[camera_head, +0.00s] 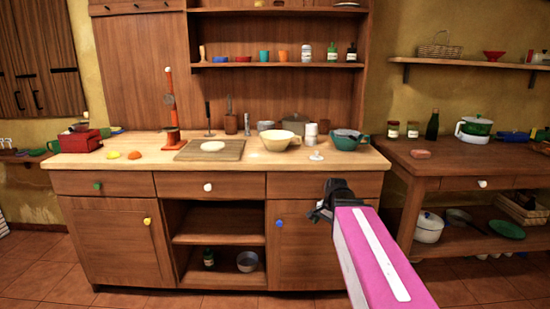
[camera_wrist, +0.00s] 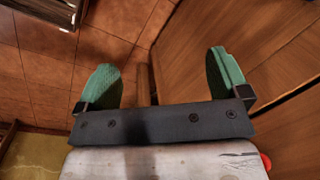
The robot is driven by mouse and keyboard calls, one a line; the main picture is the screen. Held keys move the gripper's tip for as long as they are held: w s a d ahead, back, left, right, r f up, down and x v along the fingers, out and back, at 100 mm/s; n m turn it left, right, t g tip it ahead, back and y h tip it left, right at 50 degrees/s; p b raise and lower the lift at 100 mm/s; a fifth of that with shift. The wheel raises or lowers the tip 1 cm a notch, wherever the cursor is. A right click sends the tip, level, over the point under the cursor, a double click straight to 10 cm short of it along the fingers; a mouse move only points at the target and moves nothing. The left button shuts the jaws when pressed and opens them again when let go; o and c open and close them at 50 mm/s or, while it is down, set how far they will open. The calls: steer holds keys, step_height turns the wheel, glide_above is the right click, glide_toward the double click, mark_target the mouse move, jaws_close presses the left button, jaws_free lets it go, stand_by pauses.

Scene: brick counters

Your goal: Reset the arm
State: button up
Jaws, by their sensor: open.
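My arm, with a magenta and white link, reaches up from the lower right in the head view. My gripper (camera_head: 318,213) is at its end, in front of the right cupboard door of the wooden counter (camera_head: 200,186), below the countertop. In the wrist view my gripper (camera_wrist: 164,88) has two green finger pads spread wide apart. Nothing is between them but the view of the tiled floor (camera_wrist: 50,70) and wooden panels (camera_wrist: 270,45). The gripper is open and empty.
The countertop holds a cutting board (camera_head: 210,155), a cream bowl (camera_head: 281,140) and a teal bowl (camera_head: 347,141). A side table (camera_head: 470,165) stands at the right. The tiled floor (camera_head: 30,275) is clear at the left front.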

steer(key=s+f+n+g+h, duration=0.1)
steer(key=s+f+n, duration=0.8)
steer(key=f, duration=0.4)
steer(key=shift+s+a, duration=0.4)
steer(key=shift+s, duration=0.1)
